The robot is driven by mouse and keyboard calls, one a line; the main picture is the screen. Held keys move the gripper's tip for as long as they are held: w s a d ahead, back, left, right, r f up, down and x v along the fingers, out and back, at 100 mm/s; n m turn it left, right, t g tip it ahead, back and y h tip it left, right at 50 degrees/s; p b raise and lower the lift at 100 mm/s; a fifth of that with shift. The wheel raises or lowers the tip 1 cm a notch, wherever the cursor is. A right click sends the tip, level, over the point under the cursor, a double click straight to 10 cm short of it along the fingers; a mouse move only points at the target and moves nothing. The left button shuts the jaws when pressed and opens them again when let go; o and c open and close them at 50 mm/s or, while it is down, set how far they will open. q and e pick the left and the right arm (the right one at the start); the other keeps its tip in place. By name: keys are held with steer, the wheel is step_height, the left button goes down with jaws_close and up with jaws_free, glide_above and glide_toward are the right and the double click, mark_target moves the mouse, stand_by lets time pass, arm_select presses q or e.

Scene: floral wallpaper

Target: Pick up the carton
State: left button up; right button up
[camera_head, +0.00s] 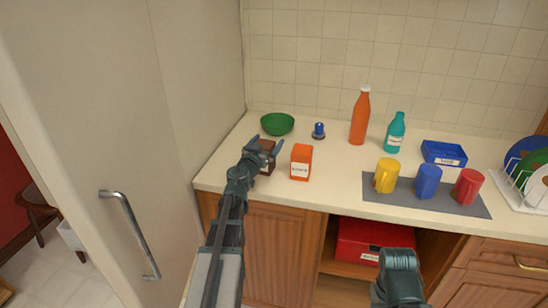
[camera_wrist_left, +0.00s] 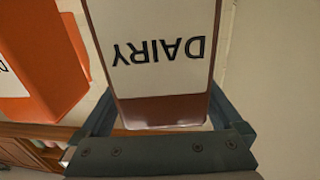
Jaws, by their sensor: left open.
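The carton (camera_head: 268,147) is brown and stands upright on the counter in the head view, partly hidden by my left gripper (camera_head: 262,146). In the left wrist view the carton (camera_wrist_left: 160,50) shows a white label reading "DAIRY", upside down, above a brown band. My left gripper is open, with one finger on each side of the carton's near part. I cannot tell whether the fingers touch it. No fingers of my right gripper show; only part of my right arm is at the bottom of the head view.
A green bowl (camera_head: 277,124) and a blue-topped item (camera_head: 319,130) are behind. Bottles, mugs on a grey mat (camera_head: 460,207) and a blue tray (camera_head: 443,153) are farther right.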

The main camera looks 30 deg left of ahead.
arm_select(q)
steer(key=shift+w+a, duration=0.15)
steer(key=shift+w, duration=0.2)
steer(key=shift+s, duration=0.15)
steer(key=c, duration=1.5)
steer(key=shift+c, duration=0.2)
